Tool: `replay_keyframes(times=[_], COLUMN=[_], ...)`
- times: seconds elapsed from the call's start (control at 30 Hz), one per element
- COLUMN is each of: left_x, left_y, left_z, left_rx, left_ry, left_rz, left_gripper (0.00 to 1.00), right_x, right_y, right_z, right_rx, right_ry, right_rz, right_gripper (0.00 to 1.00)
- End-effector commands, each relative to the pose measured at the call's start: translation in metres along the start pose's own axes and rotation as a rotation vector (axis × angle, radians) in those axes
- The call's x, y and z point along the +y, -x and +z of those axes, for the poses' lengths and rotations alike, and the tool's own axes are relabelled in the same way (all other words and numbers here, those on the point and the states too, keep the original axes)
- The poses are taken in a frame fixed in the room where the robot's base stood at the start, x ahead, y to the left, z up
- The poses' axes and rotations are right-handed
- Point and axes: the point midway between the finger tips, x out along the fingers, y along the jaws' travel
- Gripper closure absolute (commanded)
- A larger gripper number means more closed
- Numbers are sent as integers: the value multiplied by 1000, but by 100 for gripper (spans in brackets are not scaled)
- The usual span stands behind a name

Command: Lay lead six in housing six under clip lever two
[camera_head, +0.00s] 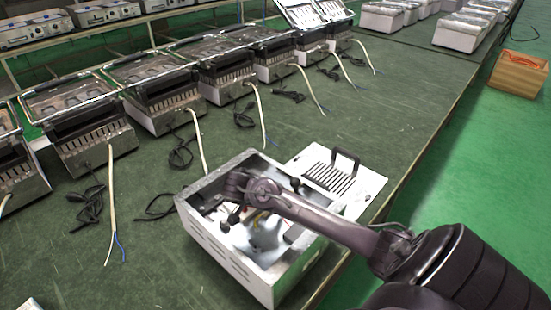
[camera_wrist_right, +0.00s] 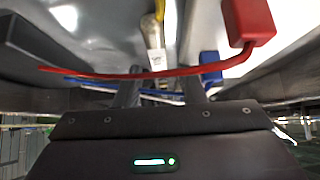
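In the head view, an open white metal housing (camera_head: 226,252) stands at the near end of the green bench. My right arm reaches across it from the right, and my right gripper (camera_head: 236,205) is low at the housing's left inner side. In the right wrist view, the fingers of my right gripper (camera_wrist_right: 160,92) stand apart. A red lead (camera_wrist_right: 100,74) runs across just by the fingertips; I cannot tell whether it touches them. A blue lead (camera_wrist_right: 90,81) runs behind it. A red block (camera_wrist_right: 248,22) hangs at the upper right. I cannot tell which part is clip lever two. My left gripper is not in view.
A slotted white panel with a black handle (camera_head: 345,160) lies against the housing's far right side. Several similar units with cords line the bench's left (camera_head: 165,95). A wooden box (camera_head: 517,75) stands beyond the bench's right edge. The bench middle (camera_head: 320,115) is mostly clear.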

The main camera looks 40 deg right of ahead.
Motion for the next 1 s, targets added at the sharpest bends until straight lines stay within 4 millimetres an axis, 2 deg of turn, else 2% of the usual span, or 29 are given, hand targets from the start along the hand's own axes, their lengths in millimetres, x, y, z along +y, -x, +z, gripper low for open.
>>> replay_keyframes(times=[0.17, 0.3, 0.37, 0.43, 0.7, 1.0], left_x=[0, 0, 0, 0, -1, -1], left_y=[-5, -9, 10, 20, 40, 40], left_z=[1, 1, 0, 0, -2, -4], left_rx=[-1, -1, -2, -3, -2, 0], left_ry=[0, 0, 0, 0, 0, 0], left_rz=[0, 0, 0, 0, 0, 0], left_gripper=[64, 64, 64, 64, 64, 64], right_x=[-1, -2, -1, 0, 0, 0], right_y=[33, 68, 87, 100, 115, 115], right_z=[2, 2, -5, -5, -1, 1], right_rx=[-2, -3, -1, -1, -1, -1], right_ry=[0, 0, 3, 3, 2, 1], right_rz=[-7, -8, -4, -2, -1, -1], right_gripper=[64, 64, 64, 64, 64, 64])
